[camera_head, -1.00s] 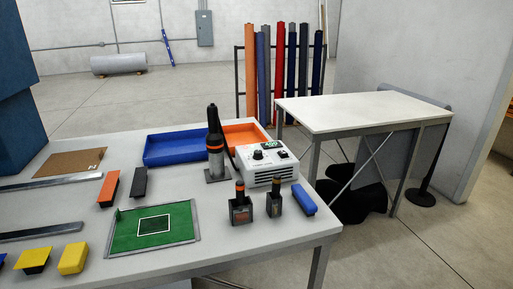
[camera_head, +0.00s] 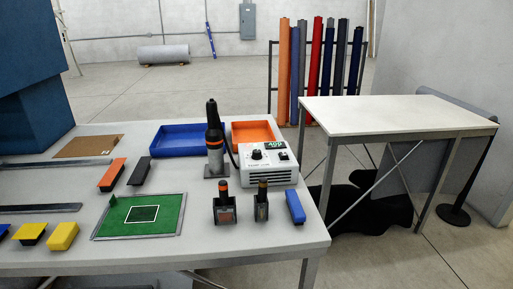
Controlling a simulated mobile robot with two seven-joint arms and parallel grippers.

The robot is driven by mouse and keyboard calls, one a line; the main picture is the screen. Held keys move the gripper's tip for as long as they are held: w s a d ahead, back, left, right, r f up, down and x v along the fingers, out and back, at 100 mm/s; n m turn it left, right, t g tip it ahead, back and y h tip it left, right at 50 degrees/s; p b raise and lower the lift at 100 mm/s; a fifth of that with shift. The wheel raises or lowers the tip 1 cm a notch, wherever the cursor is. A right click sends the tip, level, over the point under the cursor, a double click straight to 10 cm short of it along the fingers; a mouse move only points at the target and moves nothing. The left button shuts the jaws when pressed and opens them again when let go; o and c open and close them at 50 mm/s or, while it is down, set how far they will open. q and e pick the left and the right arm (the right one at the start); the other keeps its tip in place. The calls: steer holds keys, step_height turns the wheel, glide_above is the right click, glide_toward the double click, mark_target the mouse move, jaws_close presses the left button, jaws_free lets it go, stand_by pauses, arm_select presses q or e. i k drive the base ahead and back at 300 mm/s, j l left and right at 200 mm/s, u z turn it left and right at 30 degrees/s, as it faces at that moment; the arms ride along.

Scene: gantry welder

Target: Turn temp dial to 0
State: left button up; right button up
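The temp dial is a small dark knob (camera_head: 257,155) on the top of a white control box (camera_head: 267,172) on the grey table. A small green display (camera_head: 276,145) sits just behind the dial; its digits look like 400 or so but are too small to read surely. A black and orange hand tool (camera_head: 214,140) stands upright in a stand left of the box, with a dark cable running to the box. Neither of my grippers shows in the view.
A blue tray (camera_head: 178,139) and an orange tray (camera_head: 251,132) lie behind the box. Two dark bottles (camera_head: 224,206) and a blue block (camera_head: 295,207) stand in front. A green mat (camera_head: 112,215) lies left of them. An empty white table (camera_head: 390,117) stands at the right.

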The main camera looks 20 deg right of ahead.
mark_target(256, 153)
steer(key=l+u, duration=0.2)
steer(key=l, duration=0.25)
steer(key=k+l+u, duration=0.2)
steer(key=l, duration=0.2)
steer(key=l+u, duration=0.45)
steer(key=l, duration=0.5)
steer(key=l+u, duration=0.4)
steer(key=l, duration=0.45)
steer(key=k+l+u, duration=0.1)
steer(key=l+u, duration=0.3)
steer(key=l, duration=0.5)
steer(key=l+u, duration=0.2)
steer(key=l, duration=0.25)
steer(key=k+l+u, duration=0.25)
steer(key=l, duration=0.15)
steer(key=i+l, duration=0.05)
steer(key=i, duration=0.05)
